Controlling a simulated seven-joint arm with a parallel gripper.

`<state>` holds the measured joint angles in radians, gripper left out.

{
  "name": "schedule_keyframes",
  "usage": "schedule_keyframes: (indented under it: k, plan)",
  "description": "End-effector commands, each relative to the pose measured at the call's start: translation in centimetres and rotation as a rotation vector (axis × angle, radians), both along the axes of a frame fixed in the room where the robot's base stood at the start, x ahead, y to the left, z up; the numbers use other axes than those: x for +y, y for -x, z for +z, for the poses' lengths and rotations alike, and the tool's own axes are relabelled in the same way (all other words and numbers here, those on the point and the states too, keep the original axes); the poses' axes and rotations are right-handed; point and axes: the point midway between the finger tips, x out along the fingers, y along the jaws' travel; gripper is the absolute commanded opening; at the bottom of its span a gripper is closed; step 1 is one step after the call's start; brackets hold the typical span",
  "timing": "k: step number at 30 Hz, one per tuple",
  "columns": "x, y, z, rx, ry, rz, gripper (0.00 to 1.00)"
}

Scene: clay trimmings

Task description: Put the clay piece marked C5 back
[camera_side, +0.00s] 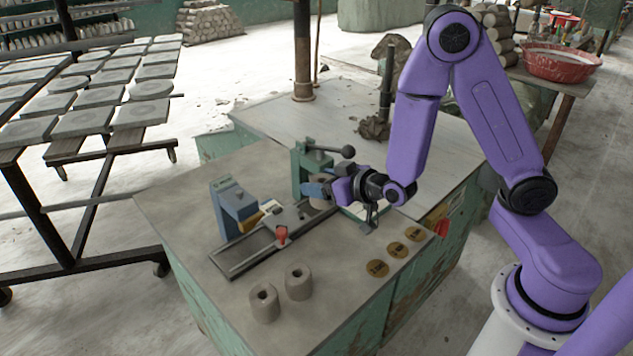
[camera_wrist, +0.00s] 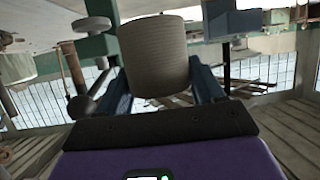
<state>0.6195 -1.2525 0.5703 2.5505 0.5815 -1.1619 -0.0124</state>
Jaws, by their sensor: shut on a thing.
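My gripper (camera_side: 320,191) reaches in from the right beside the green hand press, its blue fingers shut on a grey clay piece (camera_side: 321,204). In the wrist view, this ridged, cylindrical clay piece (camera_wrist: 155,58) sits between the two fingers (camera_wrist: 160,88). No mark is readable on it, so I cannot tell whether it is C5. Two other clay pieces, hollow cylinders, stand upright at the table's front: one on the left (camera_side: 264,303), one on the right (camera_side: 299,283). Three round brown discs (camera_side: 377,268) (camera_side: 397,249) (camera_side: 415,234) lie in a row at the right; their marks are too small to read.
The green press (camera_side: 308,172) with its black-knobbed lever stands close behind my gripper. The tabletop (camera_side: 335,290) is bare between the clay cylinders and the discs.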

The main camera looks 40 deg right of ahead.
Motion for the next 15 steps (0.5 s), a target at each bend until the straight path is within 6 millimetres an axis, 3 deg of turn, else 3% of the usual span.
schedule_keyframes:
  k: [10,15]
  plan:
    - [-0.2,1.7,0.8,-0.001,-0.001,0.000,0.21]
    - [0.1,2.3,-0.1,0.005,0.003,0.007,0.21]
